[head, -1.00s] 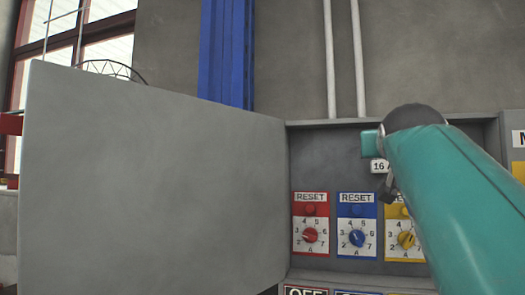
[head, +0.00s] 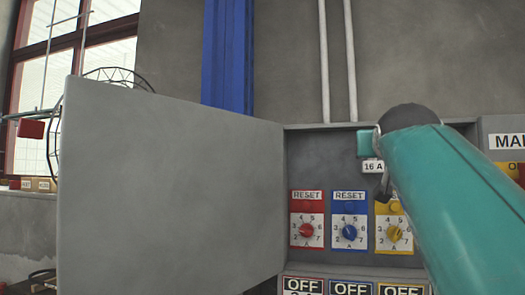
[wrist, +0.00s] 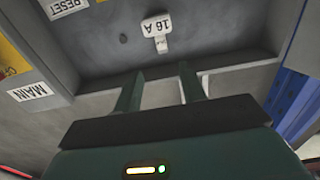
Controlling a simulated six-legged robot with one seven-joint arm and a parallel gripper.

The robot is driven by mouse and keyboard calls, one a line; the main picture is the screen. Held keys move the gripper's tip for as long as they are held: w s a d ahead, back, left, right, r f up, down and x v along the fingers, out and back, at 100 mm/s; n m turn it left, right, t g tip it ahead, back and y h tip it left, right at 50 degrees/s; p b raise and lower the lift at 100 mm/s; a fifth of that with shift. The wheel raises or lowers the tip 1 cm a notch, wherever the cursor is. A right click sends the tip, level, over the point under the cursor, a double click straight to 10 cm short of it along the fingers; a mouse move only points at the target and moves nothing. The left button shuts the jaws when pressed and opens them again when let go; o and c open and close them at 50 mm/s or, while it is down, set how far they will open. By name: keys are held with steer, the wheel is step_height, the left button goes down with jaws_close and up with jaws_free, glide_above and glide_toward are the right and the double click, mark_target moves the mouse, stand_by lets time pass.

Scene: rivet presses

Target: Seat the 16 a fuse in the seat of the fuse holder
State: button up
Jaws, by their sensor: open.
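A white tag reading 16 A (wrist: 157,26) shows upside down on the grey back panel in the wrist view, with a small white block (wrist: 162,45) touching it. I cannot tell whether the block is the fuse or part of the holder. In the head view the tag (head: 372,167) is above the dials, beside my teal arm. My gripper (wrist: 160,88) is open, its two fingers apart and pointing toward the panel. Nothing shows between the fingertips, and the tag and block lie beyond them. In the head view my arm hides most of the gripper and the seat area.
A large grey cabinet door (head: 170,185) stands open at left. Red (head: 307,222), blue (head: 349,222) and yellow (head: 394,228) RESET dials sit below the tag, with OFF labels under them. A MAIN label (wrist: 30,92) is on the cabinet side. A small dark round spot (wrist: 123,38) marks the panel.

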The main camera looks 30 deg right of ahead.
steer(key=w+a+f+n+g+y, duration=0.1)
steer(key=w+a+f+n+y, duration=0.25)
steer(key=a+f, duration=0.75)
steer(key=w+a+f+n+y, duration=0.2)
steer(key=w+a+f+y, duration=0.45)
steer(key=f, duration=0.85)
steer(key=s+a+f+n+g+y, duration=0.1)
steer(key=s+a+f+n+g, duration=0.1)
steer(key=s+a+f, duration=0.4)
steer(key=s+a+f+n+g+y, duration=0.2)
steer(key=s+a+f, duration=0.5)
steer(key=a+f, duration=0.6)
step_height(320, 180, down, 7)
steer(key=shift+s+r+g, duration=0.1)
steer(key=shift+s+g, duration=0.1)
steer(key=shift+g, duration=0.5)
steer(key=shift+d, duration=0.1)
steer(key=shift+c, duration=0.5)
steer(key=shift+d, duration=0.15)
